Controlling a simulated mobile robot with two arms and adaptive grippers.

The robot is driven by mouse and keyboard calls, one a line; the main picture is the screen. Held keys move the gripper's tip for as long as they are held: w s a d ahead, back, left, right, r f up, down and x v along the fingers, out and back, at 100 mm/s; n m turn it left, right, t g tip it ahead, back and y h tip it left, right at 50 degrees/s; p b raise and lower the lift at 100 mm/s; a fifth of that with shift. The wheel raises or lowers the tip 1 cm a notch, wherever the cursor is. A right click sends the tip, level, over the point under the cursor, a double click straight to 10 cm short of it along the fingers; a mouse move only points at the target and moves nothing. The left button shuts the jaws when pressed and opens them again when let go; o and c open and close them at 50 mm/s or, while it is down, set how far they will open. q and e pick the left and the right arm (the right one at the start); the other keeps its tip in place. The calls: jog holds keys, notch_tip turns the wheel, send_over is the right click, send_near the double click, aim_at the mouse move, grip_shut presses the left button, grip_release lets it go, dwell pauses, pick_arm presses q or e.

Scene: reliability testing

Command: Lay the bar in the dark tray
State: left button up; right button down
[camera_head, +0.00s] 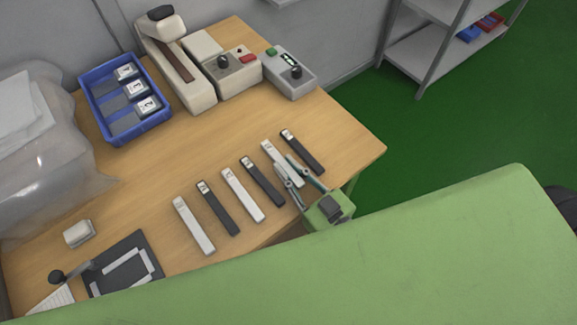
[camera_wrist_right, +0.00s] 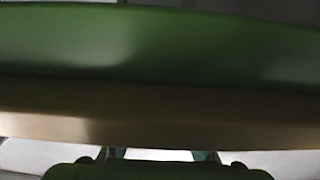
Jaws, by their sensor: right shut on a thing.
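My right gripper (camera_head: 291,170) is at the row of bars near the table's right front edge, shut on a white bar (camera_head: 269,150) with a finger on each side. I cannot tell whether this bar is lifted off the table. Other bars lie beside it: a dark one (camera_head: 303,152) to its right, and to its left a dark one (camera_head: 262,181), a white one (camera_head: 243,195), a dark one (camera_head: 218,208) and a white one (camera_head: 194,226). A dark flat tray (camera_head: 153,244) with pale strips on it lies at the lower left. My left gripper is not in view.
A blue crate (camera_head: 91,108) with grey devices stands at the back left. A beige machine (camera_head: 178,75) and control boxes (camera_head: 292,80) stand along the wall. A small white block (camera_head: 79,233) and a black-knobbed lever (camera_head: 57,277) are near the tray. The table's middle (camera_head: 190,155) is clear.

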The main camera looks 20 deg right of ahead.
jog(key=shift+f, duration=0.1)
jog(key=c, duration=2)
grip_release()
jog(key=shift+f+b, duration=0.3)
jog(key=shift+b, duration=0.35)
jog(key=shift+r+p+v, duration=0.15)
jog(key=shift+p+v, duration=0.75)
jog(key=shift+v, duration=2.55)
jog(key=shift+r+p+v, duration=0.1)
jog(key=shift+p+v, duration=0.8)
jog(key=shift+v, duration=2.55)
